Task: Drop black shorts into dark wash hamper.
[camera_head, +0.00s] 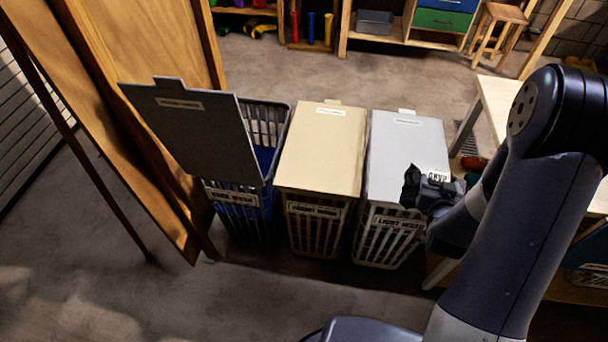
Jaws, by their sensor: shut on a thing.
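My gripper (430,192) is at the right, near the front right corner of the right hamper's lid. It is shut on a small crumpled black cloth, the black shorts (411,186). The fingertips are mostly hidden by the cloth and the wrist. The left hamper (239,197) is a dark blue slatted basket and appears to be the dark wash hamper, though its label is hard to read. Its grey lid (188,130) stands tilted open to the left, and some of the blue inside shows. The shorts are well to the right of this hamper.
The middle hamper (322,152) has a closed beige lid. The right hamper (408,152), labelled light wash, has a closed grey lid. Wooden boards (150,110) lean at the left. A pale table (497,98) stands at the right. Floor in front is clear.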

